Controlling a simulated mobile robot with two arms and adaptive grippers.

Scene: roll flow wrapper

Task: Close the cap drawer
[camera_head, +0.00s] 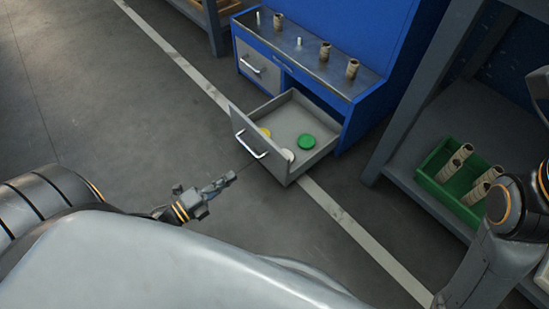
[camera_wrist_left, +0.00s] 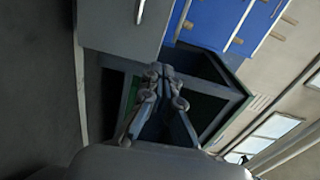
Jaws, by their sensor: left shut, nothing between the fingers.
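The cap drawer (camera_head: 315,157) is pulled out of the blue cabinet in the head view. A green cap, a yellow cap and a white cap lie in it. Its grey front carries a pale bar handle (camera_head: 250,145). My left gripper (camera_head: 232,177) is in front of the drawer, below the handle in the picture and apart from it. Its fingers are shut and empty; they also show in the left wrist view (camera_wrist_left: 163,70), where dark panels behind them are hard to identify. My right arm shows at the right edge, but its gripper is out of view.
Another grey drawer (camera_head: 262,66) beside the open one is closed. Brown rolls and small white pieces stand on the cabinet's metal top (camera_head: 310,52). A green crate (camera_head: 427,183) of rolls sits on a grey shelf at right. The floor left of the drawer is clear.

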